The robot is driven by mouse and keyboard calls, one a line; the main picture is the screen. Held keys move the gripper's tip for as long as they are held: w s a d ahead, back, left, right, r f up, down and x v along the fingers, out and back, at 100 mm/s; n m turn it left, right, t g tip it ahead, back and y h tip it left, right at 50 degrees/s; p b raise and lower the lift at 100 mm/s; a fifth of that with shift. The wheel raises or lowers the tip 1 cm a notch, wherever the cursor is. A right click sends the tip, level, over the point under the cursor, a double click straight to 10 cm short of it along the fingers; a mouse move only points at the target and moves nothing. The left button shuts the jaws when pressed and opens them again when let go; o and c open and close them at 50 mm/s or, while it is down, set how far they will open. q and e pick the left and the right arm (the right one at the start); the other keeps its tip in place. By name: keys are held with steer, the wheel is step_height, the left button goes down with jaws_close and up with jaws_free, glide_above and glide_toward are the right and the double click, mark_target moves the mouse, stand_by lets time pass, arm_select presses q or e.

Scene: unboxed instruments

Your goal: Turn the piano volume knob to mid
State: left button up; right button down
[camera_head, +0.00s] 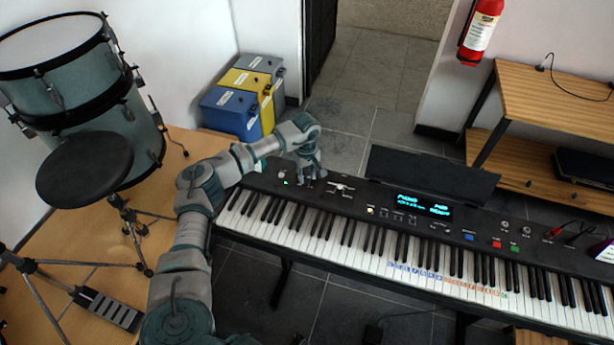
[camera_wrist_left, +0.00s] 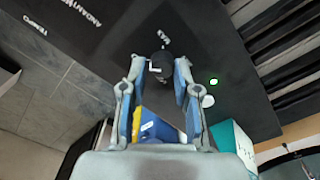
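The black digital piano (camera_head: 468,235) stretches from the centre to the lower right in the head view. My left gripper (camera_head: 310,174) is over the left end of its control panel. In the left wrist view a dark round knob (camera_wrist_left: 159,68) with a light mark stands on the panel. The open fingers of my left gripper (camera_wrist_left: 158,72) are on either side of it, with a small gap visible at the fingertips. Small white lettering lies just beyond the knob, too blurred to read. The knob is largely hidden by the gripper in the head view. My right gripper is not in view.
A green light (camera_wrist_left: 213,82) and a pale button sit right of the knob. A music stand (camera_head: 430,172) rises behind the panel. Drums (camera_head: 75,75) and a stool (camera_head: 85,168) stand at left. Blue, yellow and grey boxes (camera_head: 228,112) stand behind my left arm.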

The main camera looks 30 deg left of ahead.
mark_target(306, 177)
arm_select(q)
steer(key=shift+o, duration=0.8)
steer(key=shift+f, duration=0.2)
steer(key=shift+s, duration=0.1)
step_height(306, 177, up, 12)
steer(key=shift+a+f, duration=0.1)
steer(key=shift+f, duration=0.05)
